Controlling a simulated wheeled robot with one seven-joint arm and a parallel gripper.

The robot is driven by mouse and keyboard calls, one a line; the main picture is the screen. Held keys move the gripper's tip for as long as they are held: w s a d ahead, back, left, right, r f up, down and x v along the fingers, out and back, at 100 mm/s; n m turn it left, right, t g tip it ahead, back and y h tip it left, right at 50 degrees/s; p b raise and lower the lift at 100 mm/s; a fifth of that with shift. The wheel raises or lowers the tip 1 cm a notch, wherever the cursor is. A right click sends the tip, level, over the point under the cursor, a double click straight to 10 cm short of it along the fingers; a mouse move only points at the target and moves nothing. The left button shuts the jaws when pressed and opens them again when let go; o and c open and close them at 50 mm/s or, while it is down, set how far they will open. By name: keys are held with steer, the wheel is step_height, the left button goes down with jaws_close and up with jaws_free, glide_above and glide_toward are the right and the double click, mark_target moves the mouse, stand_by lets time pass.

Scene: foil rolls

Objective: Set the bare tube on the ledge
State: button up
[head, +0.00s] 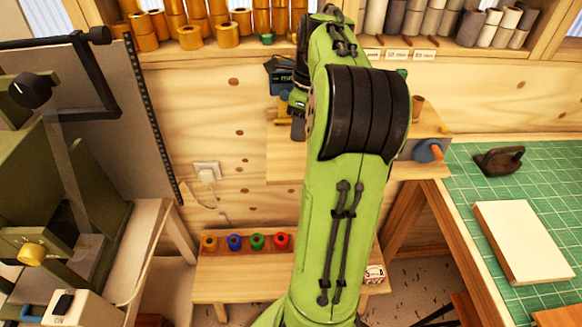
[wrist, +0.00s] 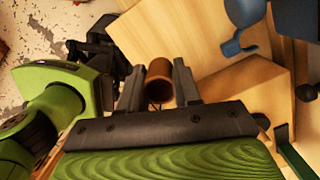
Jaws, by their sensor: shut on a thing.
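My gripper (wrist: 158,74) is shut on a brown, hollow bare tube (wrist: 159,82), whose open end faces the wrist camera. The tube sits between the two dark fingers. Pale wooden boards (wrist: 190,35) show beyond the fingertips; I cannot tell whether the tube touches them. In the head view my green arm hides the gripper. A wooden ledge (head: 285,160) runs along the wall behind the arm, partly hidden by it. A small brown cylinder (head: 417,106) shows just right of the arm's black joint; I cannot tell whether it is the held tube.
A blue tool (head: 428,151) is at the ledge's right end. Gold rolls (head: 228,36) and grey rolls (head: 467,28) stand on upper shelves. A low bench (head: 230,285) holds small coloured rolls (head: 257,242). A green mat (head: 555,200) covers the right table. A machine stands left.

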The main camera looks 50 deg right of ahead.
mark_target(298, 160)
step_height(298, 160, down, 8)
steer(key=shift+d+r+b, duration=0.1)
steer(key=shift+r+b, duration=0.15)
steer(key=shift+b, duration=0.75)
steer(key=shift+f, duration=0.15)
steer(key=o, duration=1)
